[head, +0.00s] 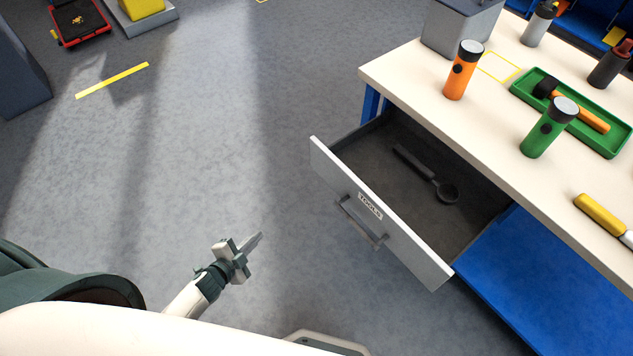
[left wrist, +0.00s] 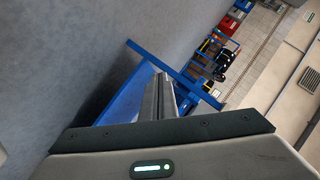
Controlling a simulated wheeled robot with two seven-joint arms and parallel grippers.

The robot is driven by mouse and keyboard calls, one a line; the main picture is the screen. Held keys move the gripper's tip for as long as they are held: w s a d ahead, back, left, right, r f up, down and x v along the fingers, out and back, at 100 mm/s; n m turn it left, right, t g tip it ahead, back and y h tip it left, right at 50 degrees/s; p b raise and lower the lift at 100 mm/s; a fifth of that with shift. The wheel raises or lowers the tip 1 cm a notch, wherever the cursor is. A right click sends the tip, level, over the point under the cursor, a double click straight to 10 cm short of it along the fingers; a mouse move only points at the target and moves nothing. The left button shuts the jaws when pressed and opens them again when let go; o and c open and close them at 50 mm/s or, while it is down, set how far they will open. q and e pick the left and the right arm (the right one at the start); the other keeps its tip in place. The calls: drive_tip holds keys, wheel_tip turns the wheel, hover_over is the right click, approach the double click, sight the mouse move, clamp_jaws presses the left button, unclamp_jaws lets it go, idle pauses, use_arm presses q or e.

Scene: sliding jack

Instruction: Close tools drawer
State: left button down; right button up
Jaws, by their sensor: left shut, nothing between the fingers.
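The tools drawer (head: 375,215) stands pulled out from under the workbench in the head view. Its pale front carries a label (head: 370,206) and a grey bar handle (head: 360,222). The drawer front does not show clearly there. My right gripper is not in view.
The workbench top (head: 400,70) holds an orange flashlight (head: 463,70), a green flashlight (head: 549,128), a green tray (head: 600,138) with a hammer, a grey bin (head: 460,28) and a yellow-handled tool (head: 600,213). A blue surface (head: 540,285) lies below the bench. The floor left of the drawer is clear.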

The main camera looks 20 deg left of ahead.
sight(326, 163)
use_arm(q)
drive_tip(key=w+d+r+m+t+h+b, duration=0.1)
drive_tip(key=w+d+r+m+h+b, duration=0.2)
drive_tip(key=r+m, duration=0.3)
drive_tip(key=w+d+r+m+t+h+b, duration=0.1)
drive_tip(key=w+d+r+m+h+b, duration=0.2)
drive_tip(key=r, duration=0.9)
drive_tip(key=m+h, duration=0.2)
drive_tip(key=m, duration=0.1)
drive_tip(key=shift+d+r+m, duration=0.3)
drive_tip(key=shift+d+r, duration=0.05)
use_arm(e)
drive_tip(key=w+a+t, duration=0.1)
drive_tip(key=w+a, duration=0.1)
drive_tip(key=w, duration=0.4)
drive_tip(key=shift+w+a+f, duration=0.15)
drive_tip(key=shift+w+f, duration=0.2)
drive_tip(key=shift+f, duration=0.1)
use_arm(q)
drive_tip(key=p+x, duration=0.2)
drive_tip(key=x, duration=1.2)
drive_tip(key=shift+p, duration=0.35)
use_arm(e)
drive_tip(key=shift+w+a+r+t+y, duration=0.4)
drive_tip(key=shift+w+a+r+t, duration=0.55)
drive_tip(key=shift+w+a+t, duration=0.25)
use_arm(q)
drive_tip(key=shift+w+d, duration=0.1)
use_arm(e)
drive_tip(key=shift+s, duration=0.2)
